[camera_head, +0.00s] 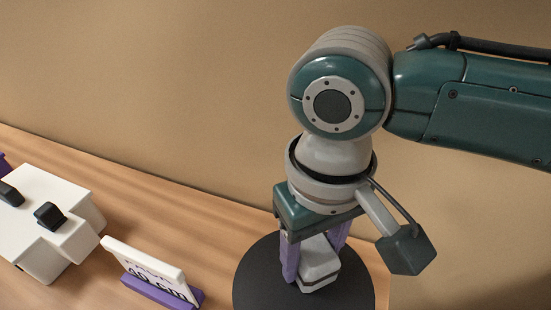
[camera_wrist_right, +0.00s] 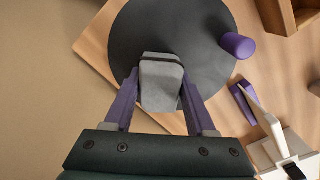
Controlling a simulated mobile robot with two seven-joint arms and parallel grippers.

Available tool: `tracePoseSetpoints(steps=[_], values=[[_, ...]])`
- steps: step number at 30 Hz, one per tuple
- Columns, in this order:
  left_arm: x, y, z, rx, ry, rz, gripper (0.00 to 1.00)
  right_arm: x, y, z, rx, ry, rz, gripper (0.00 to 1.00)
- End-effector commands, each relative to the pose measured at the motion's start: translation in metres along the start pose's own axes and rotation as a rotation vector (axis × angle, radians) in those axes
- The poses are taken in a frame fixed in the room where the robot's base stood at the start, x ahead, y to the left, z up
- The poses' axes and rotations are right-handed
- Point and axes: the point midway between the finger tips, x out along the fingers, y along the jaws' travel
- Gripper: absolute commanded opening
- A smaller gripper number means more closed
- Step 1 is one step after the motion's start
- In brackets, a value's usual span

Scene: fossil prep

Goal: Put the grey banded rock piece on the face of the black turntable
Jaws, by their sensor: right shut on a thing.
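The grey banded rock piece (camera_head: 318,264) is between the purple fingers of my right gripper (camera_head: 315,265), which is shut on it. The rock also shows in the right wrist view (camera_wrist_right: 161,82), between the fingertips (camera_wrist_right: 160,88). The black turntable (camera_head: 262,285) is a round dark disc on the wooden table. The rock is over the turntable's face; whether it touches the face I cannot tell. The turntable also fills much of the upper right wrist view (camera_wrist_right: 190,25). My left gripper is in neither view.
A white sign on a purple base (camera_head: 150,270) stands left of the turntable. A white block-like device with black knobs (camera_head: 40,225) is at the far left. A purple cylinder (camera_wrist_right: 238,45) is at the turntable's edge. A wooden box (camera_wrist_right: 283,15) is nearby.

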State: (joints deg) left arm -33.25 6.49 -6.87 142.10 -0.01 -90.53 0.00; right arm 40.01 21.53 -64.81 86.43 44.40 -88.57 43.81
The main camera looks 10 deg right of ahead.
Motion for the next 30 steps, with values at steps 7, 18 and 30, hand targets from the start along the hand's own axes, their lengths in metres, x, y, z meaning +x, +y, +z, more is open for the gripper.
tracePoseSetpoints(steps=[7,18,30], values=[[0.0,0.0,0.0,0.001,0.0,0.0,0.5,0.002,0.0,0.0,0.0,0.0,-0.001,0.75],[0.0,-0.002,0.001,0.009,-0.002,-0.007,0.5,0.0,0.0,0.0,0.0,0.0,0.0,0.86],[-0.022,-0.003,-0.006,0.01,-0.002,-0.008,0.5,-0.076,-0.001,-0.001,-0.001,0.003,-0.003,0.86]])
